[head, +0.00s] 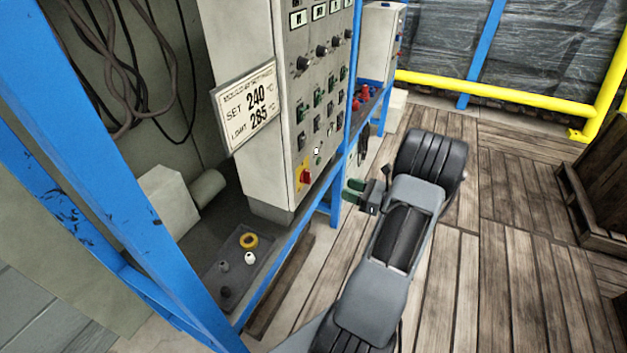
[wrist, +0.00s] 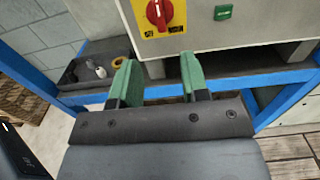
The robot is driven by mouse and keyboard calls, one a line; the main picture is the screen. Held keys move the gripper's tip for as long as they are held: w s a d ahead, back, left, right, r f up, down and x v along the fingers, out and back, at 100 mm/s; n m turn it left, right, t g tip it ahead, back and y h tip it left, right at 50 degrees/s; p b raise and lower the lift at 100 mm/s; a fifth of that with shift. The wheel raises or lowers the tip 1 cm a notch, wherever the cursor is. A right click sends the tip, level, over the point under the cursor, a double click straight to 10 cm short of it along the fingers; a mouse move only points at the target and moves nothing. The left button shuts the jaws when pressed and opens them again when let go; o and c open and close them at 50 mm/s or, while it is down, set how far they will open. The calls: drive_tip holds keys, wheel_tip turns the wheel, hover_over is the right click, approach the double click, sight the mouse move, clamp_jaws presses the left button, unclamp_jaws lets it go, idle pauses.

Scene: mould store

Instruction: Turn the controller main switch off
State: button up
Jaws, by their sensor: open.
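The controller (head: 285,110) is a pale cabinet on a blue-framed shelf, with rows of knobs and switches. Its main switch, a red rotary knob (head: 305,177) on a yellow plate, sits low on the panel face. In the wrist view the red knob (wrist: 158,13) is at the top edge, its handle looking roughly upright; its upper part is near the frame edge. My gripper (head: 354,192) has green fingers and is to the right of the knob in the head view, apart from the panel. In the wrist view the gripper (wrist: 160,78) is open and empty, below the knob.
A green rocker switch (wrist: 222,13) is right of the yellow plate. A sign (head: 248,104) sticks out from the cabinet's left edge. A dark tray (head: 225,272) with small parts and a yellow ring (head: 249,241) lies on the shelf. A blue rail (head: 290,243) runs along the shelf front.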

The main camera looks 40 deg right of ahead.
sight(307, 177)
drive_tip(key=x, duration=1.2)
drive_tip(key=shift+w+a, duration=0.15)
drive_tip(key=shift+a, duration=0.05)
clamp_jaws()
